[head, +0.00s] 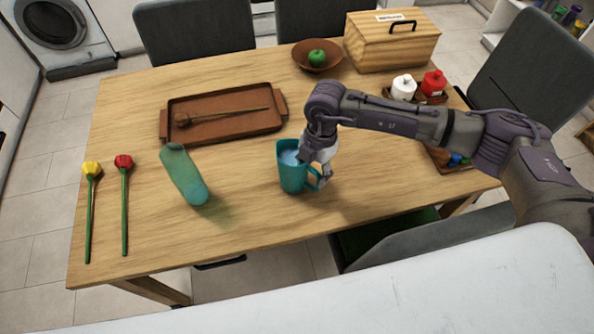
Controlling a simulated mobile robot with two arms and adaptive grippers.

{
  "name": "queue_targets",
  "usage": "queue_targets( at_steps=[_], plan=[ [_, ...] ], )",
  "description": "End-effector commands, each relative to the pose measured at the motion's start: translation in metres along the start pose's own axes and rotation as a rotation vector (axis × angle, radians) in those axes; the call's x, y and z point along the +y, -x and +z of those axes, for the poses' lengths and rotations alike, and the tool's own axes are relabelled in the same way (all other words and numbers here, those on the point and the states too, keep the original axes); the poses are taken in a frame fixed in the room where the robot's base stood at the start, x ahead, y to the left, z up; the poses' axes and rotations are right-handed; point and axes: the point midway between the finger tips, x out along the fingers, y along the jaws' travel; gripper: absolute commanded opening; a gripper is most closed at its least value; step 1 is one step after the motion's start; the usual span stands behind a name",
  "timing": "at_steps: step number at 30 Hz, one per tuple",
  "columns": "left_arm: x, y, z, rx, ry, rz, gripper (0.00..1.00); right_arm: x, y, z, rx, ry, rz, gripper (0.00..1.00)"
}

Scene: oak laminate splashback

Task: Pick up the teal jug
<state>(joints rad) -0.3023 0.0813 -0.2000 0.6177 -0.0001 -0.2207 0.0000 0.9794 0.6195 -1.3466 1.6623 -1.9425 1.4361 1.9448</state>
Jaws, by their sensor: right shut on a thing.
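The teal jug (292,176) stands upright near the front middle of the wooden table (240,225). Its handle points right, and something pale blue shows inside its open top. My right gripper (319,178) comes down from the right and is shut on the jug at its handle side. The gripper covers part of the jug's rim and handle. I cannot tell whether the jug's base is touching the table. My left gripper is not in the view.
A translucent green vase (184,175) is left of the jug. A brown tray (225,126) with a wooden spoon lies behind. A bowl (318,63) with a green apple, a wooden bread box (392,45) and red and white pots stand at the back right. Two flowers (124,205) lie at left.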

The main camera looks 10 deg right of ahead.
Motion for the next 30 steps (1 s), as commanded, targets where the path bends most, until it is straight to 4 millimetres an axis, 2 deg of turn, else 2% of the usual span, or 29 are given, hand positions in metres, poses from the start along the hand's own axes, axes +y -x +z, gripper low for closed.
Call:
queue_targets(
  at_steps=[1, 2, 17, 30],
  plan=[
    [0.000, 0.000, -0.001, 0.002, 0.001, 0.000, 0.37, 0.000, 0.000, 0.000, 0.000, 0.000, -0.001, 0.05],
    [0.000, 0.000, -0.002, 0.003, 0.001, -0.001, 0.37, 0.000, 0.000, 0.000, 0.000, 0.000, -0.001, 0.00],
    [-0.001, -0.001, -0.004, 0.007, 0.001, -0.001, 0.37, 0.001, 0.003, 0.000, 0.000, 0.000, 0.003, 0.00],
    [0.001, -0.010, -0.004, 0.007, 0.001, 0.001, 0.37, 0.001, 0.028, -0.003, 0.000, 0.002, 0.005, 0.00]
  ],
)
